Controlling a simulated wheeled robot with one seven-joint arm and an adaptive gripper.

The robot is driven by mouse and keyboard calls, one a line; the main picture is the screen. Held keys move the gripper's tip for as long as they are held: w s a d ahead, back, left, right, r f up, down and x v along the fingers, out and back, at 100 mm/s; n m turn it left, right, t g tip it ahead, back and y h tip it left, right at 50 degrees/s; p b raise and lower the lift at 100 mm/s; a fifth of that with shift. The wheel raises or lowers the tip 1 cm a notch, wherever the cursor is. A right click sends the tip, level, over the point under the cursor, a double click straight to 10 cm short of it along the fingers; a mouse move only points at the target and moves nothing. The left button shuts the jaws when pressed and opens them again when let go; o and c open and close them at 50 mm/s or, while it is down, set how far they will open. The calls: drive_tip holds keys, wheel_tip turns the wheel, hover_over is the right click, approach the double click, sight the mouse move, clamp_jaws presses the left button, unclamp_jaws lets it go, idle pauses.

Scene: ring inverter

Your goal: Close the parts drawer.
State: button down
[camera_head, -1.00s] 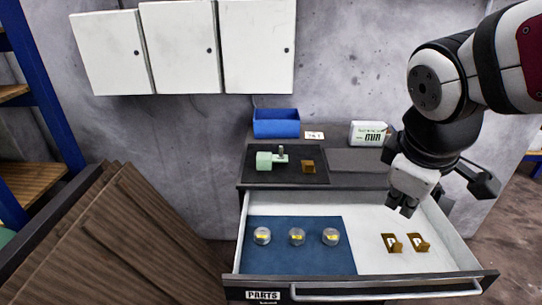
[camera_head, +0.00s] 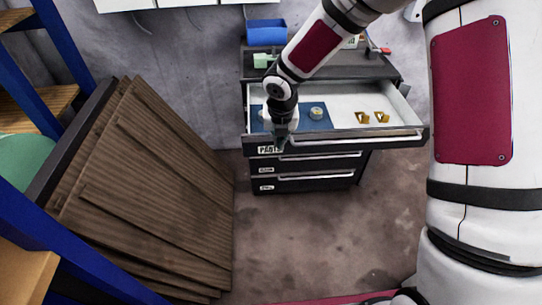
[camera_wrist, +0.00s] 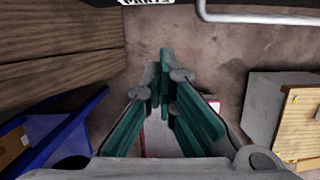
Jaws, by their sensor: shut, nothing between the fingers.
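The parts drawer (camera_head: 405,135) is the top drawer of a dark cabinet and stands open toward me. Its label and silver bar handle show on its front; in the wrist view the handle (camera_wrist: 270,19) is at the top edge. Inside are a blue mat (camera_head: 322,123), a round clear-topped part (camera_head: 316,113) and two brass brackets (camera_head: 362,117). My gripper (camera_head: 281,143) is in front of the drawer front, near the label at its left. In the wrist view my gripper (camera_wrist: 165,55) is shut and empty. My arm hides part of the mat.
Brown boards (camera_head: 150,190) lean at the left beside a blue shelf rack (camera_head: 60,60). A blue bin (camera_head: 264,33) and a green part (camera_head: 264,61) are on the cabinet top. Two shut drawers are below. The floor (camera_head: 330,225) in front is clear.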

sight(275, 149)
drive_tip(key=shift+w+a+f+p, duration=0.15)
drive_tip(key=shift+w+f, duration=0.85)
drive_tip(key=shift+f, duration=0.7)
drive_tip(key=shift+w+f+p, duration=0.2)
drive_tip(key=shift+w+f, duration=0.85)
drive_tip(key=shift+f, duration=0.65)
drive_tip(key=shift+w+a+f+p, duration=0.15)
drive_tip(key=shift+w+f, duration=0.85)
drive_tip(key=shift+f, duration=0.7)
